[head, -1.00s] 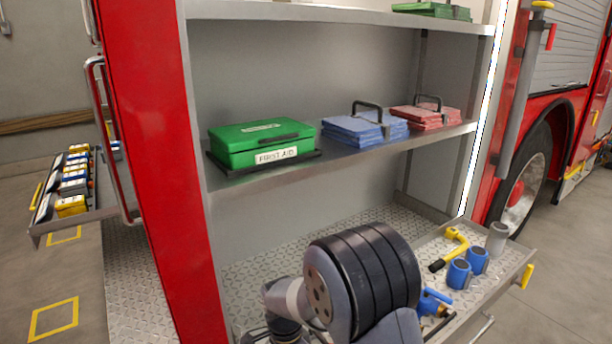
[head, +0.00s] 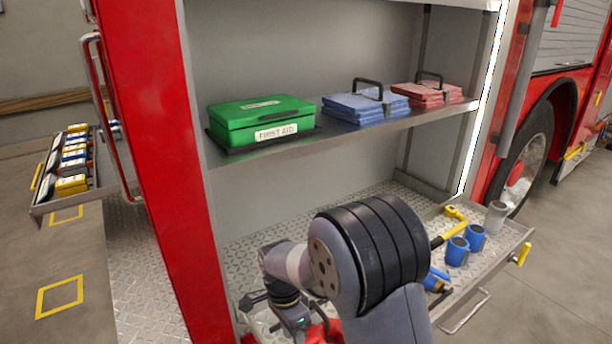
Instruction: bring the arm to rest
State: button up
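My arm stands in the lower middle of the head view, in front of the open locker. Its large grey and black joint covers part of the lower deck and the drawer. The wrist end points down and to the left of that joint, low over the locker's tread-plate deck (head: 355,210). My gripper (head: 293,318) is only partly seen at the bottom. Its fingertips are not clear, so I cannot tell whether it is open, shut or holding something. A red item (head: 325,332) shows beside it, partly hidden by the arm.
A shelf above holds a green first aid case (head: 262,118), blue folded cloths (head: 365,106) and red folded cloths (head: 427,95). A pulled-out drawer (head: 505,245) at right holds blue fittings (head: 457,251) and a yellow-handled tool (head: 452,230). Another tray (head: 62,205) sticks out at far left.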

jog(key=x, duration=0.3)
jog(key=shift+s+f, duration=0.1)
jog(key=shift+f, duration=0.15)
jog(key=shift+s+d+r+n, duration=0.1)
jog(key=shift+r+n, duration=0.1)
jog(key=shift+n, duration=0.2)
jog(key=shift+s+d+n, duration=0.15)
jog(key=shift+s+n, duration=0.1)
jog(key=shift+n, duration=0.35)
jog(key=shift+d, duration=0.1)
